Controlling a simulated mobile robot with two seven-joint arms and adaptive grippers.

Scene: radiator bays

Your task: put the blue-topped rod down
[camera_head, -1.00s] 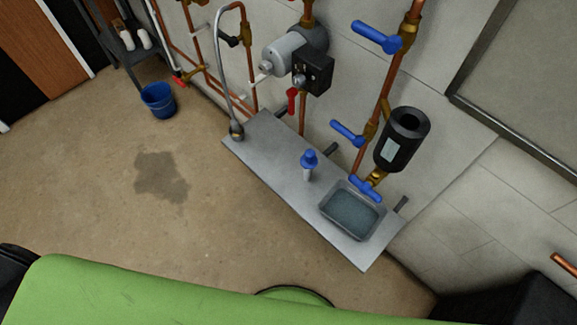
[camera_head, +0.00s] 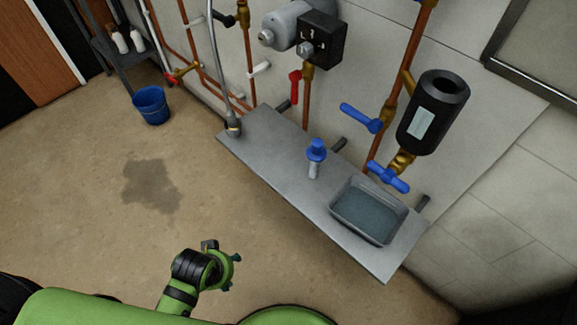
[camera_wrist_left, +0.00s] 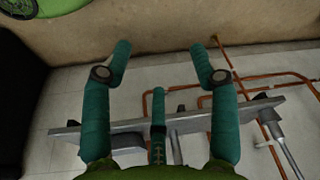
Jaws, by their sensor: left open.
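The blue-topped rod (camera_head: 314,168) stands upright on the grey shelf (camera_head: 268,148), left of the water-filled tray, in the head view. It has a blue knob on top and a pale lower part. My left gripper (camera_head: 235,272) is low in the head view, well below and left of the rod and apart from the shelf. In the left wrist view the teal fingers of my left gripper (camera_wrist_left: 160,55) are spread, with nothing between them. I cannot make out the rod in that view. My right gripper is out of view.
A grey tray of water (camera_head: 368,212) sits at the shelf's right. A black canister (camera_head: 432,112), copper pipes and blue valve handles (camera_head: 388,177) crowd the wall above. A hose nozzle (camera_head: 233,127) is at the shelf's left end. A blue bucket (camera_head: 151,106) stands on open floor.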

